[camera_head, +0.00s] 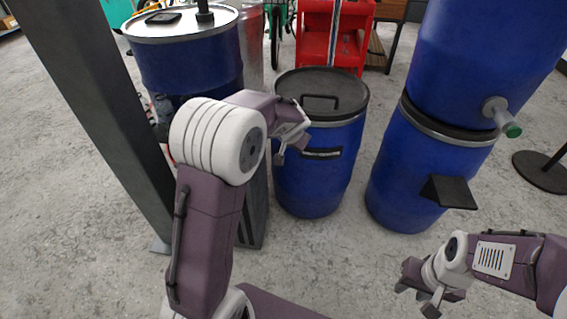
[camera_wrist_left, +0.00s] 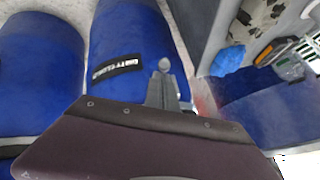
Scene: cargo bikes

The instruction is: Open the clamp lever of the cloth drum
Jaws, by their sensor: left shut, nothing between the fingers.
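The labelled blue drum (camera_head: 312,183) stands in the middle with a dark round lid (camera_head: 322,92) and a black label on its front. I take it for the cloth drum; its label (camera_wrist_left: 116,66) is blurred in the left wrist view. My left gripper (camera_head: 293,143) is by the drum's upper left side, just below the lid rim, and partly hides it. Its fingers (camera_wrist_left: 163,88) are shut and empty. I cannot make out the clamp lever; the arm may hide it. My right gripper (camera_head: 416,289) is open and empty, over the floor at lower right, away from the drums.
A blue drum with a pale lid (camera_head: 180,24) stands at back left, near a dark post (camera_head: 105,110). At right, a blue drum with a spigot (camera_head: 497,112) sits on another drum (camera_head: 405,180) with a black bracket. The front floor is clear.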

